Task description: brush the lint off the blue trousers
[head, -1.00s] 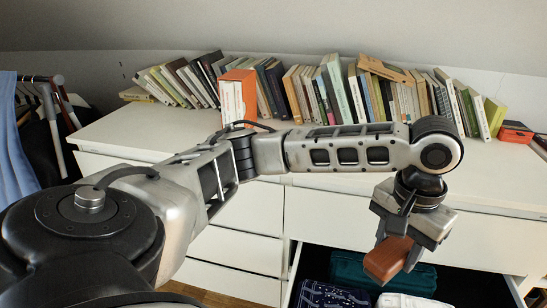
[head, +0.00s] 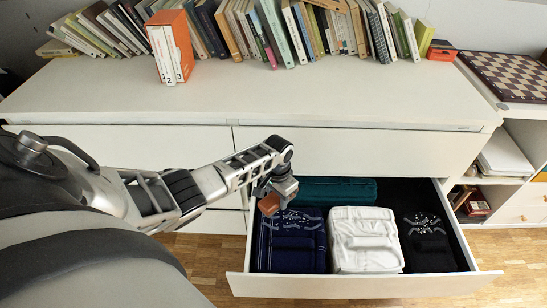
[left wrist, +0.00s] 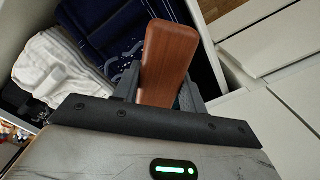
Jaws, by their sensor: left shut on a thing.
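The blue trousers (head: 290,248) lie folded at the left front of the open drawer, dark navy with white specks of lint (head: 297,216) near their far end. They also show behind the brush in the left wrist view (left wrist: 103,40). My left gripper (head: 274,196) is shut on a reddish-brown wooden brush (head: 268,206), seen close in the left wrist view (left wrist: 163,58). The brush is over the far left part of the trousers; I cannot tell whether it touches them. Its bristles are hidden. My right gripper is not in view.
The drawer (head: 360,287) also holds a teal folded cloth (head: 335,190) at the back, white trousers (head: 364,245) in the middle and a black garment (head: 428,250) with white specks at right. The dresser top (head: 330,95) above has books along its back.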

